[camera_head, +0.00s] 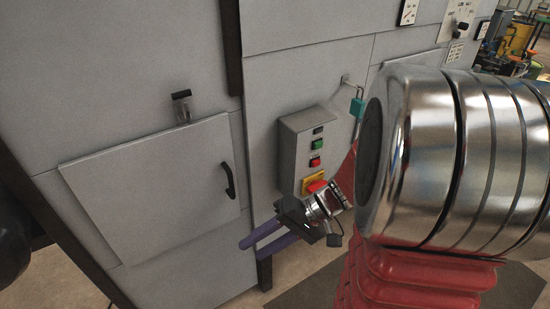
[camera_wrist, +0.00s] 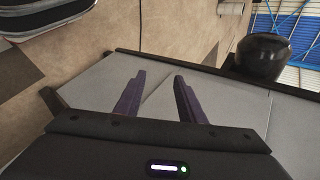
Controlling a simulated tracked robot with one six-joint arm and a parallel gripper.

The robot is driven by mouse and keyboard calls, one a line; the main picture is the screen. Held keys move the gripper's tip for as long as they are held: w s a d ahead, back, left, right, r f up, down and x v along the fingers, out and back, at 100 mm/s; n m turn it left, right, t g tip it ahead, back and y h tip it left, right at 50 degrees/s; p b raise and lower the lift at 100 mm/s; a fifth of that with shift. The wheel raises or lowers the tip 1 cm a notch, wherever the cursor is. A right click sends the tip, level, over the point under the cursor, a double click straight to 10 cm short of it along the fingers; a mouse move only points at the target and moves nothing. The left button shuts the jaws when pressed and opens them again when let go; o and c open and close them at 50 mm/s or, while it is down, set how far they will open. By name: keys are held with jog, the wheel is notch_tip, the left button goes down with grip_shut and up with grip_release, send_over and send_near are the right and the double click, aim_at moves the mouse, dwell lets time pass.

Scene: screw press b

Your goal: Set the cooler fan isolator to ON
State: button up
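A grey control box (camera_head: 303,150) is on the machine front in the head view. It carries a green button (camera_head: 318,144), a red button (camera_head: 315,162) and, low down, a red rotary handle on a yellow plate (camera_head: 308,184). This looks like an isolator, but its label and handle position cannot be read. My gripper (camera_head: 250,249) is below and left of the box, in front of the cabinet, its purple fingers pointing left. In the wrist view my gripper (camera_wrist: 158,76) is open, its fingers apart with nothing between them. The rotary handle is partly hidden by my wrist.
A grey cabinet door (camera_head: 150,190) with a black handle (camera_head: 229,180) is left of the box. A teal padlock (camera_head: 357,107) hangs to the upper right. Another panel with a black knob (camera_head: 461,29) is at the top right. A dark rounded object (camera_wrist: 262,58) shows in the wrist view.

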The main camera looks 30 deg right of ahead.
jog(key=w+d+f+m+t+y, duration=0.1)
jog(key=w+d+f+m+t, duration=0.15)
jog(key=d+t, duration=0.35)
jog(key=m+t+h, duration=0.8)
jog(key=m+h, duration=0.2)
send_near(318, 187)
jog(key=s, duration=0.2)
jog(key=s+f, duration=0.1)
jog(key=s+a, duration=0.1)
jog(key=s, duration=0.1)
jog(key=shift+s+a+f, duration=0.1)
jog(key=shift+s+f, duration=0.15)
jog(key=shift+s, duration=0.05)
jog(key=w, duration=1.3)
jog(key=shift+w+a, duration=0.2)
jog(key=shift+w, duration=0.2)
jog(key=shift+c, duration=0.6)
